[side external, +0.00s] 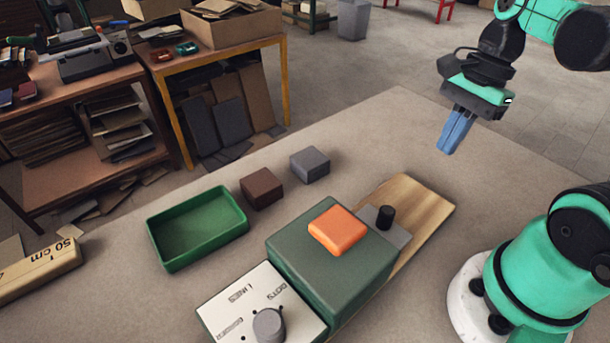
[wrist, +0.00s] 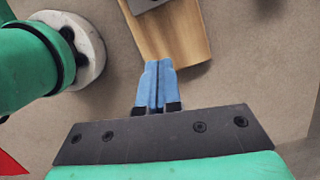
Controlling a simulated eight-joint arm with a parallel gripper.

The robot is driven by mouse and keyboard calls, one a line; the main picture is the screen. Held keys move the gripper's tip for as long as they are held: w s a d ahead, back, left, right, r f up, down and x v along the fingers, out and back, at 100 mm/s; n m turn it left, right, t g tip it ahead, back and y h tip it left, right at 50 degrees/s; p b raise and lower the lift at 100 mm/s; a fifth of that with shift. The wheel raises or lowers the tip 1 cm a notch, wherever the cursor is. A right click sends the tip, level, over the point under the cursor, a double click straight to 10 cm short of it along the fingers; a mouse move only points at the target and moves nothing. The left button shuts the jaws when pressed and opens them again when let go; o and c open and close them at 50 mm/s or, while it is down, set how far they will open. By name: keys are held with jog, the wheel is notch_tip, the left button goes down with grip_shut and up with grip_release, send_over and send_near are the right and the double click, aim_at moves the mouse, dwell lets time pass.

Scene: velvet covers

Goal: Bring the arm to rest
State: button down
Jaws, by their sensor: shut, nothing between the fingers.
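My gripper (side external: 447,151) is shut and empty, with its blue fingers pressed together. It hangs in the air above the right part of the table, to the right of the wooden board (side external: 431,207) in the side view. In the wrist view the shut fingers of my gripper (wrist: 158,64) point toward the end of the wooden board (wrist: 186,33). My gripper touches nothing that I can see.
A dark green block (side external: 330,285) carries an orange block (side external: 339,230). A black knob (side external: 384,217) stands on a grey plate beside it. A green tray (side external: 152,240), a brown block (side external: 261,188), a grey block (side external: 310,164) and a white dial panel (side external: 236,308) are left. The far right tabletop is clear.

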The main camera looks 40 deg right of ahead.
jog(key=w+a+n+t+h, duration=0.1)
jog(key=w+a+n+t, duration=0.2)
jog(key=n, duration=0.7)
jog(key=w+a+n+t+h, duration=0.1)
jog(key=w+a+n+t, duration=0.2)
jog(key=n, duration=0.6)
jog(key=shift+w+n+t+h, duration=0.4)
jog(key=shift+w, duration=0.55)
